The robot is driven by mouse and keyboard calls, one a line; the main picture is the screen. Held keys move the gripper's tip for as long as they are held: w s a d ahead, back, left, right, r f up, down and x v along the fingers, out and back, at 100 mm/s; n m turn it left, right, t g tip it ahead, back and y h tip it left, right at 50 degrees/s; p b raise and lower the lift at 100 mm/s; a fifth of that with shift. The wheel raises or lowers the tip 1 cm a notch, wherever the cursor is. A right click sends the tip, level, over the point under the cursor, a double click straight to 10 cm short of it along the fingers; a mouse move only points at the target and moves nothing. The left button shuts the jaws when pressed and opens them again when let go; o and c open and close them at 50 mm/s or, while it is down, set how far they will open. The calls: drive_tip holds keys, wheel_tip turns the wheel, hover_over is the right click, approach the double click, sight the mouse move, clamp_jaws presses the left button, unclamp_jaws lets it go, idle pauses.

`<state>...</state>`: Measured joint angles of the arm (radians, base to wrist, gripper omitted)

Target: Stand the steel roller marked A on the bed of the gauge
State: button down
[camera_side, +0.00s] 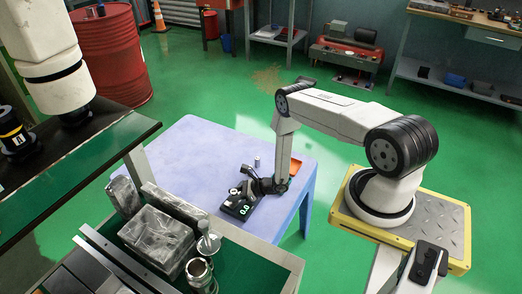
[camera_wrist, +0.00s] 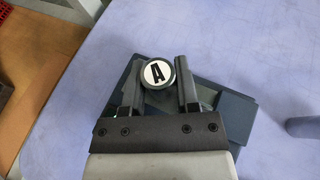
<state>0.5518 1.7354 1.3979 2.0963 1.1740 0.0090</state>
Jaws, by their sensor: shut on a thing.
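The roller marked A (camera_wrist: 158,73) shows end-on in the wrist view, a round dark-rimmed cap with a black A on white. My gripper (camera_wrist: 158,80) is shut on it, one finger on each side. The gauge (camera_wrist: 228,108) lies behind the roller and fingers, dark and flat, partly hidden by them. In the side view the gauge (camera_side: 238,207) sits on the blue table with a lit green readout, and my gripper (camera_side: 254,184) is right over its far end. I cannot tell whether the roller touches the bed.
A second grey cylinder (camera_side: 257,163) stands on the blue table (camera_side: 200,150) behind the gripper; it also shows at the right edge of the wrist view (camera_wrist: 302,127). A cart with metal blocks (camera_side: 158,236) stands in front.

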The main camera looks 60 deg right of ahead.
drive_tip(key=shift+f, duration=0.15)
drive_tip(key=shift+c, duration=1.8)
unclamp_jaws()
drive_tip(key=shift+r, duration=0.2)
drive_tip(key=v, duration=1.2)
drive_tip(key=shift+w+r, duration=0.1)
